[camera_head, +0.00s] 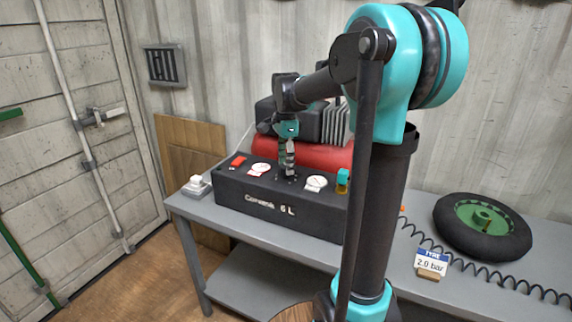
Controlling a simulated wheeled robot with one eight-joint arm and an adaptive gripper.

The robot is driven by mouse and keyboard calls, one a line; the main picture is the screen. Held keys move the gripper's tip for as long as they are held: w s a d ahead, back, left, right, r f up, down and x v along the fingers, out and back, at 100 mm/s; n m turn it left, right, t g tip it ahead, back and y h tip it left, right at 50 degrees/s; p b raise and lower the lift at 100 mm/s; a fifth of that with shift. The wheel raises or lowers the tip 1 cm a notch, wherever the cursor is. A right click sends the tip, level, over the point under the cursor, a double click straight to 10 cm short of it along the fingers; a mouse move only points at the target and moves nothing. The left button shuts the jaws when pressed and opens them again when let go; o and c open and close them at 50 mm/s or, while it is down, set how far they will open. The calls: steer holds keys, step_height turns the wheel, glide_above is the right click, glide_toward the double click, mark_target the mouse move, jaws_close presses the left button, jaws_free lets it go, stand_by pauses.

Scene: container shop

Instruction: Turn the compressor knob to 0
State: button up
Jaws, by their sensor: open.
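The compressor (268,205) is a dark box with white lettering on its front, standing on a grey bench. Its sloped top panel carries a red switch (238,161), a left dial (260,168) and a right dial (316,183). My gripper (288,172) points down at the panel between the two dials, with its fingers open. The knob is not clearly seen; the fingers seem to cover that spot. I cannot tell whether they touch it. A small teal and yellow part (343,180) sits at the panel's right end.
A red tank (325,157) and a dark finned motor lie behind the panel. A tyre (485,227), a coiled black hose (480,272) and a "TYRE 2.0 bar" sign (430,262) are on the right. A white switch box (196,187) is at the left edge.

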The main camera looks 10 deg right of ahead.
steer(key=shift+f, duration=0.35)
steer(key=shift+c, duration=0.5)
steer(key=c, duration=1.1)
steer(key=shift+o, duration=0.2)
